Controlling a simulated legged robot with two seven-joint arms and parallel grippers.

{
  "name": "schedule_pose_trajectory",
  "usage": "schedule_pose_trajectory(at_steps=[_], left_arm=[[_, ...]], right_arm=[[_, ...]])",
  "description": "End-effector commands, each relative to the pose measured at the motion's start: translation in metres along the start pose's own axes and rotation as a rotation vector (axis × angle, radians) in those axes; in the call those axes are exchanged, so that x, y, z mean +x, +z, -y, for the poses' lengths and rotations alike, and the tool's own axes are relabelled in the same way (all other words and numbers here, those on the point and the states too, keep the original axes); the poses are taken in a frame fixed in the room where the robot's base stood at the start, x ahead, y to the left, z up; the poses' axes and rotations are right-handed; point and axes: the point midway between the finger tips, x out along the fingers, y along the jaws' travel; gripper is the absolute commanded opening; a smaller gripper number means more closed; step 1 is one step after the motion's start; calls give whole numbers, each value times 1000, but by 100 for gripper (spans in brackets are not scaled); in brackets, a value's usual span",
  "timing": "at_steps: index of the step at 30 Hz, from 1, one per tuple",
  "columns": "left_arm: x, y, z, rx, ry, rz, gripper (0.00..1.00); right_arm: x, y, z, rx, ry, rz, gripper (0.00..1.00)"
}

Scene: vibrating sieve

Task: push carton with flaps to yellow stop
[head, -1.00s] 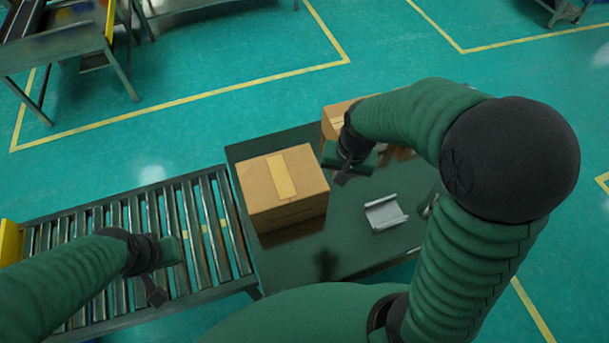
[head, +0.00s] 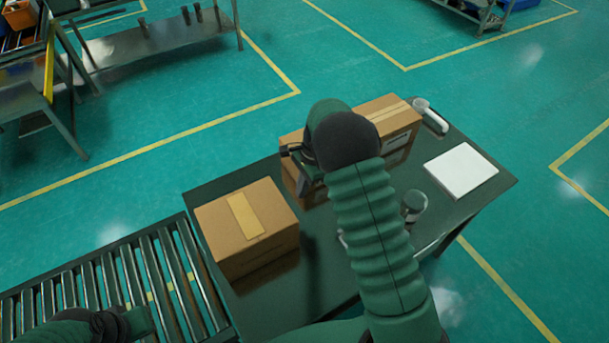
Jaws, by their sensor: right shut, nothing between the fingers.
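A brown closed carton (head: 232,228) with a tan tape strip on top sits at the left end of the dark green table (head: 330,272), beside the roller conveyor (head: 110,280). A longer brown carton (head: 392,119) with a label lies at the table's far edge, partly behind my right arm. No raised flaps show on either carton. My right gripper (head: 298,160) is shut and empty, right of the near carton and by the left end of the longer one. My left gripper (head: 138,320) is low over the conveyor, cut by the bottom edge; its fingers are unclear. The yellow stop is out of view.
A white flat box (head: 461,170), a white cylinder (head: 430,116) and a grey-green round part (head: 413,205) stand on the table's right half. A metal workbench (head: 150,45) stands apart at the back left.

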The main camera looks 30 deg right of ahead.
Motion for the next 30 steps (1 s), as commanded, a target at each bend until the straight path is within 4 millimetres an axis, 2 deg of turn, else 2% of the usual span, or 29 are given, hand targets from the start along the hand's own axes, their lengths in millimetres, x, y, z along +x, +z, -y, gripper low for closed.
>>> schedule_pose_trajectory(at_steps=[1, 3, 7, 19, 22, 26, 30], left_arm=[[-5, -1, 0, 0, 0, 0, 0], [-7, -2, 0, 0, 0, 0, 0], [-9, -2, 0, 0, 0, 0, 0], [-9, -2, 0, 0, 0, 0, 0], [-13, -3, 0, 0, 0, 0, 0], [-25, -6, 0, 0, 0, 0, 0], [-38, -9, 0, 0, 0, 0, 0]], right_arm=[[-1, 12, 0, -4, 0, 1, 0], [1, 23, 0, -5, 0, 1, 0], [6, 36, -1, -3, -1, 1, 0], [8, 40, 0, -1, -1, 1, 0], [8, 48, 0, -3, -1, 1, 0], [13, 78, 0, -6, 3, 3, 0], [23, 120, -1, -7, 4, 2, 0]])
